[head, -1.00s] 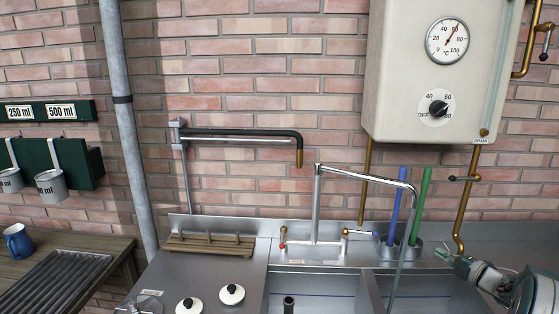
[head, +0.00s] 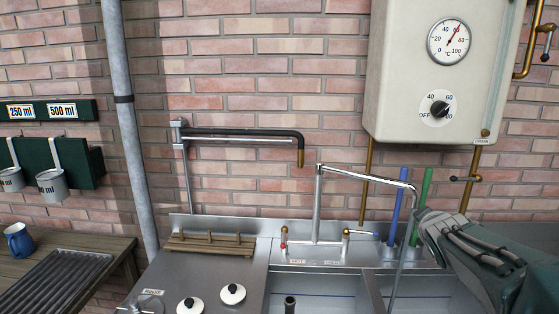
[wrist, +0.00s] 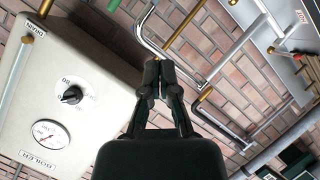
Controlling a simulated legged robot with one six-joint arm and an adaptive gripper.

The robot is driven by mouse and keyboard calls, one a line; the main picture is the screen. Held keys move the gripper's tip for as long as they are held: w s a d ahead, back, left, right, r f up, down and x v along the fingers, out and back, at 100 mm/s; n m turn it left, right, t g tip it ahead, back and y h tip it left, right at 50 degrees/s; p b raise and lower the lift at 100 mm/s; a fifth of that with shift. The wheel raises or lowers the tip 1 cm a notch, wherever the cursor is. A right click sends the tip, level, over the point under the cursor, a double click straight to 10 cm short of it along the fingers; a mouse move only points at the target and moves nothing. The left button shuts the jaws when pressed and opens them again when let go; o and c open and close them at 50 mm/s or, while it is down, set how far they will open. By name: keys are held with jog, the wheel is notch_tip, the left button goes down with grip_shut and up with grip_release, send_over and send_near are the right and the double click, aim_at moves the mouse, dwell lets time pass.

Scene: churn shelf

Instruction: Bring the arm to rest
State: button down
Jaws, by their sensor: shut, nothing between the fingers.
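My gripper (wrist: 159,72) shows in the wrist view, its two dark fingers together with nothing between them. It is in the air in front of the brick wall, with the boiler to its left in that view. My arm (head: 475,255) shows at the lower right of the head view, a grey-green padded link with dark cables. It covers the right end of the sink and the lower part of the brass pipe. My gripper cannot be made out in the head view.
The white boiler (head: 418,75) hangs on the wall, also in the wrist view (wrist: 100,110). A chrome tap (head: 317,205) stands over the sink (head: 320,283). A black-sleeved swing pipe (head: 240,132), blue rod (head: 396,205) and green rod (head: 422,190) stand nearby. Mugs hang at left.

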jog(key=s+a+f+m+g+y, duration=0.1)
jog(key=s+a+f+m+g, duration=0.1)
jog(key=s+a, duration=0.3)
jog(key=s+a+f+m+g+y, duration=0.1)
jog(key=s+a+f+m+g, duration=0.1)
jog(key=s, duration=1.1)
jog(key=s+a+f+m+g+y, duration=0.1)
jog(key=s+a+f+g+y, duration=0.1)
jog(key=s+a+f, duration=0.3)
jog(key=s+a+g, duration=0.1)
jog(key=s+a, duration=0.3)
jog(key=shift+s+f+m, duration=0.15)
jog(key=shift+s+m, duration=0.25)
